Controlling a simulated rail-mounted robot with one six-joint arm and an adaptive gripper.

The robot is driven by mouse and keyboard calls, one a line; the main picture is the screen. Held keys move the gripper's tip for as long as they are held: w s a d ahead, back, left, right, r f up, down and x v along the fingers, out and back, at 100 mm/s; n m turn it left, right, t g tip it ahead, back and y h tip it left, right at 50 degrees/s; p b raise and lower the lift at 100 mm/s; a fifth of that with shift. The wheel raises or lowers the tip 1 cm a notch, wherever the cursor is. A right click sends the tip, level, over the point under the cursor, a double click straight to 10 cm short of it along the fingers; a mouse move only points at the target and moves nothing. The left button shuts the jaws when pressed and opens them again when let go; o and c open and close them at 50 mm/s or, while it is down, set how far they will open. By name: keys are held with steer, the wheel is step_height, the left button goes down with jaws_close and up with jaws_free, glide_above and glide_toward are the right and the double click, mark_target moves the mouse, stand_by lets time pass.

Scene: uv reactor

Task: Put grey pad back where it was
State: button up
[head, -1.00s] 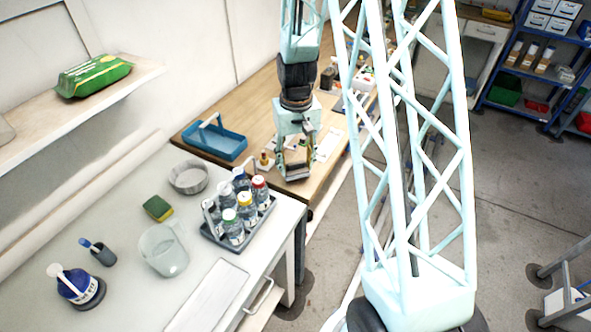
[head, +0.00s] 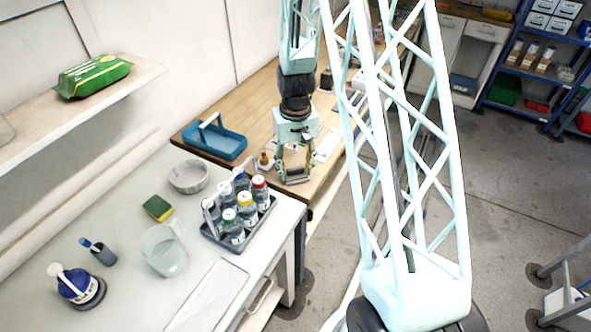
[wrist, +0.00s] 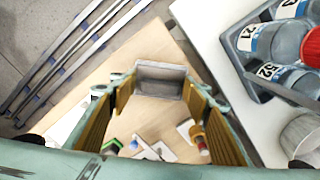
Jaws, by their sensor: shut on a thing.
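The grey pad (wrist: 161,80) is a small flat-sided block held between the fingertips of my gripper (wrist: 160,88) in the wrist view. In the head view my gripper (head: 295,170) hangs near the front end of the wooden bench (head: 258,116), with the pad (head: 296,179) low between its fingers. The fingers are spread by the pad's width. I cannot tell whether the pad touches the bench top.
A blue open carrier (head: 222,143) and a small amber bottle (head: 264,163) stand left of my gripper. A rack of capped bottles (head: 243,226) stands on the white table (head: 125,215), close to the gap. Bare wood lies around the pad.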

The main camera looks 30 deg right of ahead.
mark_target(296, 169)
steer(key=shift+f, duration=0.15)
steer(key=o, duration=0.9)
step_height(296, 169, up, 12)
steer(key=shift+r, duration=0.15)
stand_by(0.9)
steer(key=shift+r, duration=0.15)
stand_by(0.5)
